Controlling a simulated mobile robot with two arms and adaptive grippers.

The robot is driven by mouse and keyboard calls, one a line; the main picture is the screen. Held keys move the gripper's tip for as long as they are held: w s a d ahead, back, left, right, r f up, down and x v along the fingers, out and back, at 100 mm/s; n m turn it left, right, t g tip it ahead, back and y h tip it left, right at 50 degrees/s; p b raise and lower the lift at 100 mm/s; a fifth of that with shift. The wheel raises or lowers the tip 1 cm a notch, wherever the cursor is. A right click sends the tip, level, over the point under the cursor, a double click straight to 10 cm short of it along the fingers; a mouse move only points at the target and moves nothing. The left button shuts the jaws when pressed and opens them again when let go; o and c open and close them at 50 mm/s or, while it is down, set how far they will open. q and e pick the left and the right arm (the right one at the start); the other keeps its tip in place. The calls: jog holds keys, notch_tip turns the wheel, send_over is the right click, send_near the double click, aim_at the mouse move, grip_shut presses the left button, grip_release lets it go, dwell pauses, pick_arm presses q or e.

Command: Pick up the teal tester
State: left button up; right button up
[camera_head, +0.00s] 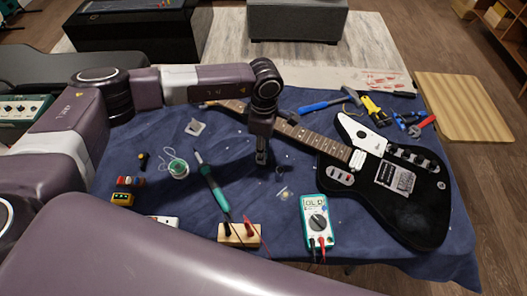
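The teal tester (318,222) is a multimeter with a teal rim, a white face, a display and a round dark dial. It lies on the blue cloth near the front, just left of the black guitar body. Red and black leads are plugged into its lower end. My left gripper (262,160) points down over the cloth, up and to the left of the tester and apart from it. It is too small and dark to tell whether its fingers are apart. My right gripper is not in view.
The black guitar (410,195) covers the right of the blue cloth (130,220), its neck running behind my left gripper. A soldering iron (214,190), a wooden block (239,235) and a solder spool (178,168) lie left of the tester. Tools lie at the back right.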

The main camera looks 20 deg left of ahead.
pick_arm(q)
jog(key=shift+f, duration=1.05)
grip_shut()
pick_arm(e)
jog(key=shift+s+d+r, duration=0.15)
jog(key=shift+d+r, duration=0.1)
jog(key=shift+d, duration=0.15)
pick_arm(q)
notch_tip(320, 180, up, 20)
jog(key=b, duration=0.3)
jog(key=shift+b, duration=0.4)
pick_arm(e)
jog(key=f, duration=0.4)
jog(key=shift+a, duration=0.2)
